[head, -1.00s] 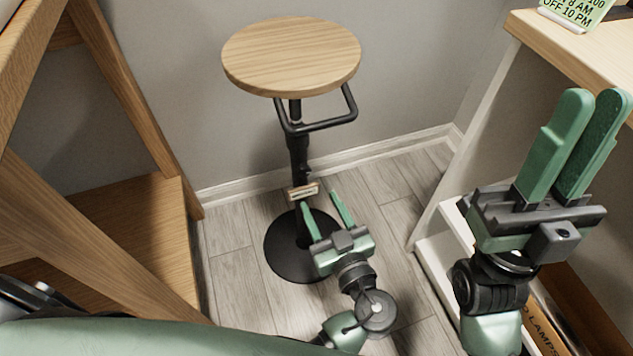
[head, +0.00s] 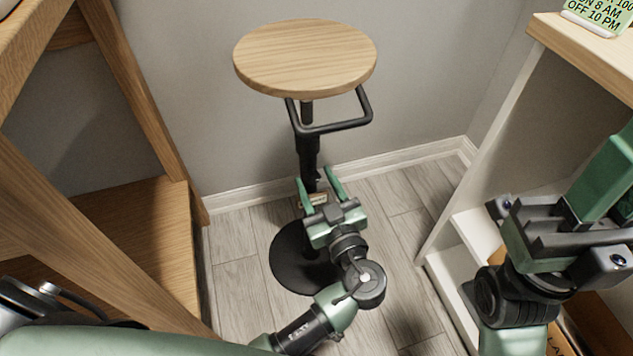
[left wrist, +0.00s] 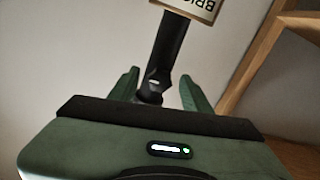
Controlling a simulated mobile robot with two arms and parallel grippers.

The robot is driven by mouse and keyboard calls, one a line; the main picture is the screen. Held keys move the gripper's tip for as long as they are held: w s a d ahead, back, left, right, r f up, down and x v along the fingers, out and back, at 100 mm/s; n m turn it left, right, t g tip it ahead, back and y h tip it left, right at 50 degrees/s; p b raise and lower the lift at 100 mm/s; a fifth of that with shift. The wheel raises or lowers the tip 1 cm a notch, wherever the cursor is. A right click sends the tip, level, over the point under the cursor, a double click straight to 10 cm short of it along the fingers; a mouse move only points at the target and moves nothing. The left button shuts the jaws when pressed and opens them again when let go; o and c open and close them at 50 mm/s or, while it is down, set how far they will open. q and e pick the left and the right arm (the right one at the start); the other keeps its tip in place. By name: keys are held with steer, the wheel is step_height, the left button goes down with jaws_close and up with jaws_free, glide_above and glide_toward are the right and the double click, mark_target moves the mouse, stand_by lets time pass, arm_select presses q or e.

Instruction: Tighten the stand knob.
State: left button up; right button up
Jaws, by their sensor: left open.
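The stand has a round wooden top (head: 305,57), a black column (head: 307,150) with a looped bar, and a dark round base (head: 290,270). My left gripper (head: 316,176) is open at the lower column, its two green fingers pointing up at it. In the left wrist view the column (left wrist: 170,45) runs down between the open fingertips (left wrist: 158,78), ending in a dark rounded part (left wrist: 150,94), perhaps the knob; I cannot tell whether it is touched. In the head view the knob is not clear. My right gripper (head: 606,172) is partly cut off at the right edge.
A small label (head: 313,200) hangs on the column, partly behind the left gripper. A wooden frame with a shelf (head: 135,240) stands left. A white shelf unit with a wooden top (head: 590,55) stands right, bearing a green sign (head: 598,14).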

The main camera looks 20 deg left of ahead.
arm_select(q)
jaws_close()
